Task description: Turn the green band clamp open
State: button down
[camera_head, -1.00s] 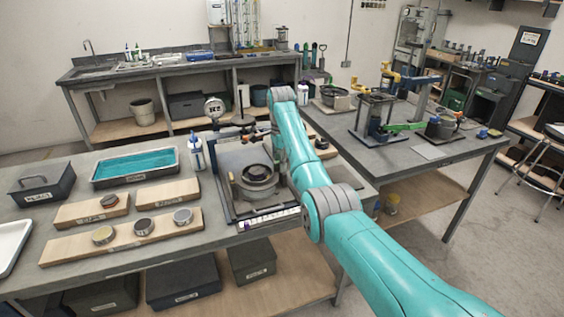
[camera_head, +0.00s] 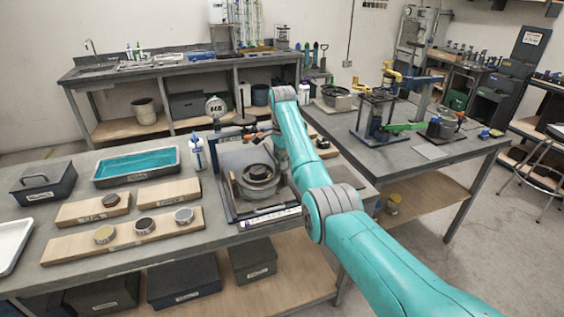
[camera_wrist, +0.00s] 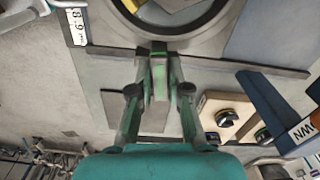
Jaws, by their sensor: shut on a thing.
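In the wrist view the green band clamp (camera_wrist: 158,76) shows as a narrow green strip between my two fingertips. My gripper (camera_wrist: 158,82) is shut on it, one finger on each side. The strip lies close beside the rim of a round metal ring (camera_wrist: 190,36), of which only part shows. In the head view the round metal device (camera_head: 258,185) sits on a dark base plate on the near bench.
Wooden boards with round samples (camera_head: 144,226), a tray of teal liquid (camera_head: 136,182) and a white bottle (camera_head: 197,155) stand left of the device. A dial gauge (camera_head: 215,107) rises behind it. A second bench (camera_head: 455,158) with a green-handled device is on the right.

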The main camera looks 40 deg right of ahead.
jog(key=n, duration=0.4)
jog(key=shift+n, duration=0.3)
jog(key=n, duration=0.3)
jog(key=shift+s+n, duration=0.1)
jog(key=shift+n, duration=0.2)
jog(key=n, duration=0.4)
jog(key=shift+d, duration=0.1)
jog(key=shift+s+n, duration=0.1)
jog(key=shift+n, duration=1.8)
jog(key=c, duration=1.1)
grip_release()
